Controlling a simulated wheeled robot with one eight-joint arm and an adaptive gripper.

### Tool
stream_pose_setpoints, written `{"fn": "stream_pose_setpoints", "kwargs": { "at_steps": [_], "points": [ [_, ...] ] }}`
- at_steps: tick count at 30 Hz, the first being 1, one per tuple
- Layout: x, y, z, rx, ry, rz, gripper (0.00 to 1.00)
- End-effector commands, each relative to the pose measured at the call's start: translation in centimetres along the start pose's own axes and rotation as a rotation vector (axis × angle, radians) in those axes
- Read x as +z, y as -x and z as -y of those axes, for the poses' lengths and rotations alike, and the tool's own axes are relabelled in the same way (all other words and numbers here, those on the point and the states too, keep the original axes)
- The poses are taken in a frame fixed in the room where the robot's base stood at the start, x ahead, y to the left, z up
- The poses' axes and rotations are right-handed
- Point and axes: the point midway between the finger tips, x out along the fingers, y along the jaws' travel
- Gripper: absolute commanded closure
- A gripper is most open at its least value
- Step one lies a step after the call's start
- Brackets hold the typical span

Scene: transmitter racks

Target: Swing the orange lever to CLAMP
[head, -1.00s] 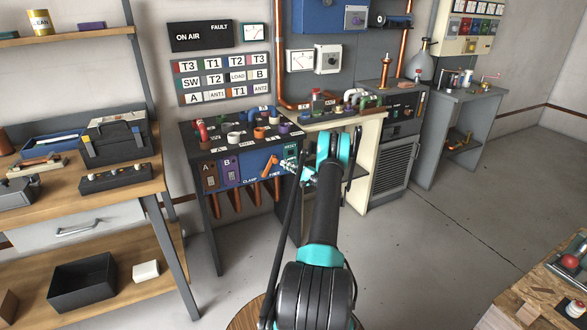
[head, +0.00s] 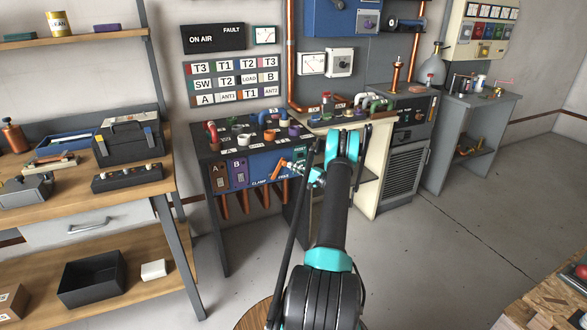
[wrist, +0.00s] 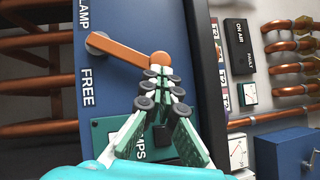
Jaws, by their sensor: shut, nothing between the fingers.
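The orange lever (head: 278,169) is on the front of the blue panel, above the CLAMP label (head: 259,183) and the FREE label (head: 284,177). In the wrist view the lever (wrist: 128,51) runs from a grey pivot to a round knob, slanting slightly to the FREE side. My gripper (head: 311,174) is just right of the lever in the head view. In the wrist view my gripper (wrist: 158,76) is shut and empty, with its fingertips at the knob on the FREE side. I cannot tell whether they touch it.
Red, white and orange fittings stand on the bench top above the panel. Copper pipes (head: 243,204) hang below it. A wooden workbench (head: 140,195) is at the left. The floor at the right is open.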

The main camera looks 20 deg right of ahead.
Motion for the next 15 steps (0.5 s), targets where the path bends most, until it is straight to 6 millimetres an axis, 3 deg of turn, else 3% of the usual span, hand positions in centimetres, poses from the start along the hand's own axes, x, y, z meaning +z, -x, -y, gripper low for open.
{"fn": "stream_pose_setpoints", "kwargs": {
  "at_steps": [15],
  "points": [
    [1.2,-0.9,0.8,0.08,0.104,0.001,1.0]
  ]
}}
